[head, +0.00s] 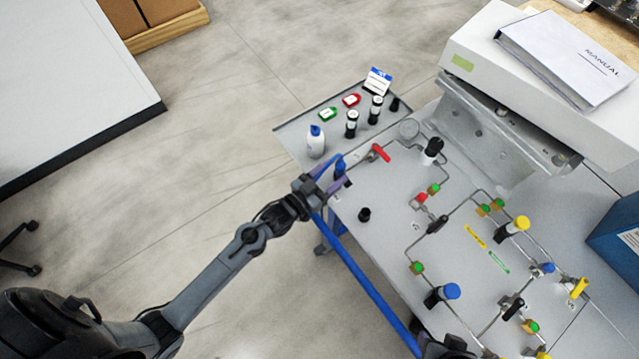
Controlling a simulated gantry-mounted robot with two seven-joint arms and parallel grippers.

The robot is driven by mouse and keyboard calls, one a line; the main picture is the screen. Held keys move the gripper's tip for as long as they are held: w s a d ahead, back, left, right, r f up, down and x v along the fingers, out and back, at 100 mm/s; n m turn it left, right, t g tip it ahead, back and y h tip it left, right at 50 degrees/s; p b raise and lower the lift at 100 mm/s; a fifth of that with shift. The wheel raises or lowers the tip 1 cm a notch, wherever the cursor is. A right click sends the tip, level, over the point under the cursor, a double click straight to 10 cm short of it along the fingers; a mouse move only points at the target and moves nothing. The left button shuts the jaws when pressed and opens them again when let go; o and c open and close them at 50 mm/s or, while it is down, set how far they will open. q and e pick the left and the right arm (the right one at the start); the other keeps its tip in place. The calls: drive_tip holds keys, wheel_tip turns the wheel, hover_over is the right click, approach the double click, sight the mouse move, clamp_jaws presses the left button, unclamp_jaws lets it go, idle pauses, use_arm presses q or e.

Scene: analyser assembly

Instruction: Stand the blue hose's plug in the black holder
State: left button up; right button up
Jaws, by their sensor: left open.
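I cannot make out my right gripper's fingers; only a dark part shows at the bottom edge.
The grey panel (385,235) carries pipes, coloured valves and knobs, including a red lever (381,153). A tray (292,128) behind the gripper holds a white bottle (315,142), black vials and tags. A white housing with a manual (570,55) stands at upper right.

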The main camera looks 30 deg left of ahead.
sight(341, 160)
use_arm(q)
drive_tip(key=shift+x, duration=1.85)
drive_tip(key=c, duration=1)
drive_tip(key=shift+r, duration=0.1)
drive_tip(key=shift+c, duration=0.2)
drive_tip(key=shift+r+p, duration=1)
drive_tip(key=shift+r, duration=0.05)
drive_tip(key=shift+r+p, duration=1.15)
